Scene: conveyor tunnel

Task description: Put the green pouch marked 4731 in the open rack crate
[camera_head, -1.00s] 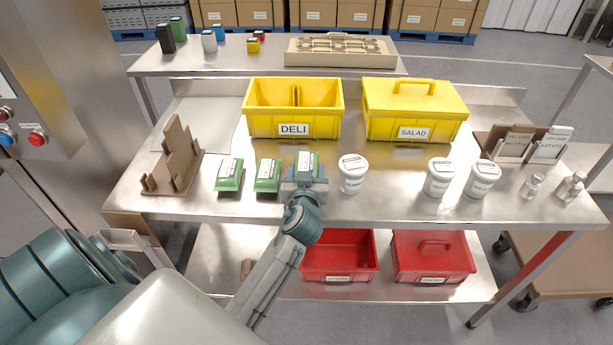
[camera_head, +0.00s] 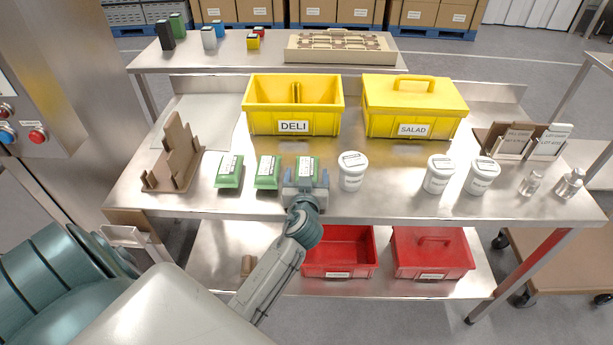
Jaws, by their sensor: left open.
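Three green pouches stand in a row on the steel table in the head view: a left one (camera_head: 229,171), a middle one (camera_head: 267,172) and a right one (camera_head: 307,166). Their white labels are too small to read, so I cannot tell which is 4731. My left gripper (camera_head: 305,180) is open at the near side of the right pouch and hides its lower part. Whether its fingers reach around the pouch is unclear. An open red crate (camera_head: 338,271) sits on the lower shelf. An open yellow crate marked DELI (camera_head: 293,125) stands on the table. My right gripper is out of view.
A lidded yellow SALAD crate (camera_head: 412,127) and a lidded red crate (camera_head: 432,270) stand right of the open ones. White tubs (camera_head: 352,172) and small jars line the table's right front. A brown stepped stand (camera_head: 174,160) is at left. The table edge overhangs the lower shelf.

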